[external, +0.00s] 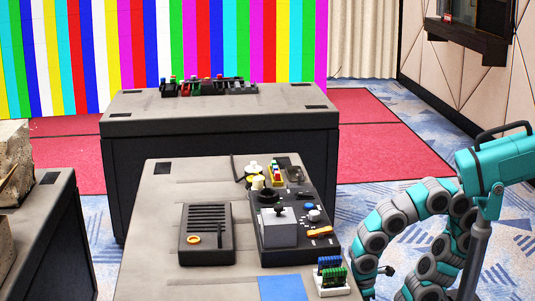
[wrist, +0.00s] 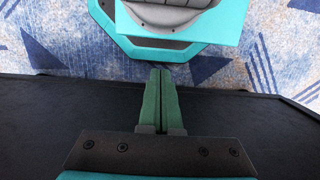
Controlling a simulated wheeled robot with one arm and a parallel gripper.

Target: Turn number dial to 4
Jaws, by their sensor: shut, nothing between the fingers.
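A black control box (external: 300,244) stands on the near grey table (external: 170,195) in the external view. A blue knob (external: 309,207) and a pale round knob (external: 314,216) sit on its right part. I cannot tell which control is the number dial, and no numbers are readable. My gripper shows in the wrist view with its two green fingers (wrist: 160,97) together and empty. They point toward my own teal body and the patterned floor, with no dial in that view. In the external view my arm is low at the table's right; its fingers are not clearly visible.
A grey block with a black stick (external: 279,228) and an orange piece (external: 320,232) are on the box. A dark slatted box (external: 206,234) is to its left. Blue and green connectors (external: 332,271) sit at the table's front right. Another table (external: 220,125) stands behind.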

